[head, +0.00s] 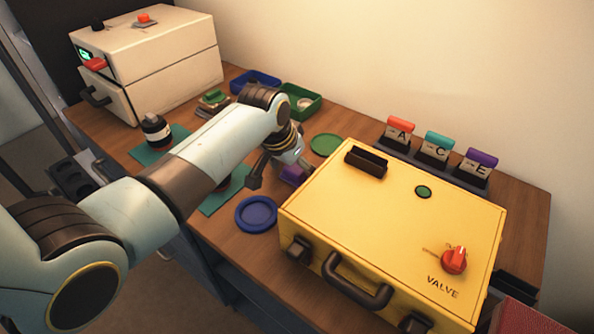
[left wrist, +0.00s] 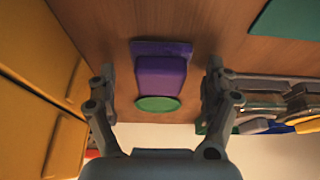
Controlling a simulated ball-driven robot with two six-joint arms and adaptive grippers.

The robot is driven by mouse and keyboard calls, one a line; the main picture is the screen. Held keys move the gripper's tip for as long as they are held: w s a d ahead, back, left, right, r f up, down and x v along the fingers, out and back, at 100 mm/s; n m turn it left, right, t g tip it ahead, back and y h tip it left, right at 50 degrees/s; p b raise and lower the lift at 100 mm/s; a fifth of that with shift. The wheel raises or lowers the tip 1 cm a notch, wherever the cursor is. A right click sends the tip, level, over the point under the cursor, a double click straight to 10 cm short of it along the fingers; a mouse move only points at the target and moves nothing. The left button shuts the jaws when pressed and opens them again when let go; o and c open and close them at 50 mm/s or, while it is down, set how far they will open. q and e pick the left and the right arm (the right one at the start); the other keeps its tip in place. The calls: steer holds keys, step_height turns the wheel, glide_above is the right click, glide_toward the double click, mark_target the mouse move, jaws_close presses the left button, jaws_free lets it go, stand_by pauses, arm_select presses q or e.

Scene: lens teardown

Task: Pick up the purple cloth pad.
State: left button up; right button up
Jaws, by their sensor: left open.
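The purple cloth pad (head: 292,175) is on the wooden table, just left of the yellow case. In the head view my left gripper partly hides it. In the left wrist view the pad (left wrist: 161,76) shows between the two fingers, with a darker purple flat part at one end (left wrist: 160,48). My left gripper (head: 279,176) is open over the pad, one finger to each side. The open fingers also show in the left wrist view (left wrist: 160,68), with gaps between them and the pad. I cannot tell how high the fingertips are. My right gripper is not in view.
The yellow case (head: 400,225) with a red knob (head: 454,260) stands close on the right. A blue disc (head: 256,213) and a green disc (head: 326,145) lie nearby. Green and blue trays (head: 313,113) are behind, and a white machine (head: 165,60) is at the back left.

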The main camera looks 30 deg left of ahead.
arm_select(q)
steer(key=shift+r, duration=0.1)
steer(key=c, duration=1.3)
